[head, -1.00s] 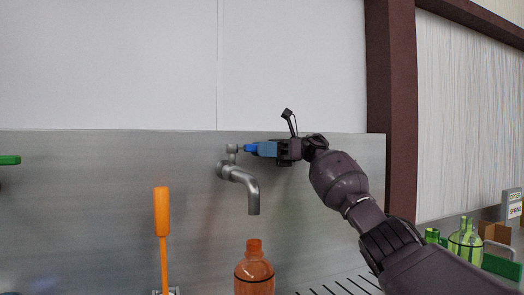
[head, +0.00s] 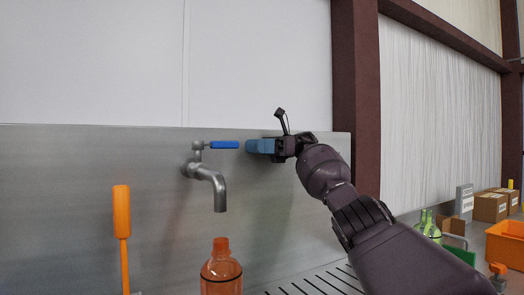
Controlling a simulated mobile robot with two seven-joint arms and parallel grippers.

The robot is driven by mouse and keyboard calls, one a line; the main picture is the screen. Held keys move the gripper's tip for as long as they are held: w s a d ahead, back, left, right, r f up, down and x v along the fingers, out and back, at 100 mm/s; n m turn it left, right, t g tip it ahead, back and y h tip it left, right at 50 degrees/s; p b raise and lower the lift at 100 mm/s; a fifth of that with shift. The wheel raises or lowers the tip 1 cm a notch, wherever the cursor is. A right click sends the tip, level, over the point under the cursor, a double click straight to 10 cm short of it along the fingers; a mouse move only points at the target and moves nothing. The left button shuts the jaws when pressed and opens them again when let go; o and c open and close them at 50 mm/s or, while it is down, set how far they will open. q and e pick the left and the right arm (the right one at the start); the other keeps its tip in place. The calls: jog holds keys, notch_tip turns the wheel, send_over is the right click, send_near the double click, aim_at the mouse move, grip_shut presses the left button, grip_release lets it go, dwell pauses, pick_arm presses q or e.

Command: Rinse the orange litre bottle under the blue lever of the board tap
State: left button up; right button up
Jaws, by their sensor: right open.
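The tap (head: 207,176) is grey metal, fixed to the board (head: 60,190), with its spout curving down. Its blue lever (head: 224,145) points to the right. The orange bottle (head: 221,274) stands upright below the spout, its neck a little under the spout's mouth; its base is cut off by the lower edge. My right gripper (head: 252,146) is open and empty, just right of the lever's end, with a small gap between them. My left gripper is not in view.
An orange upright handle (head: 122,212) stands left of the tap. A slotted grate (head: 310,284) lies right of the bottle. A green bottle (head: 428,228), cardboard boxes (head: 490,206) and an orange crate (head: 505,245) are at the far right.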

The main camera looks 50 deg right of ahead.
jog(key=shift+b+v, duration=0.3)
jog(key=shift+v, duration=0.8)
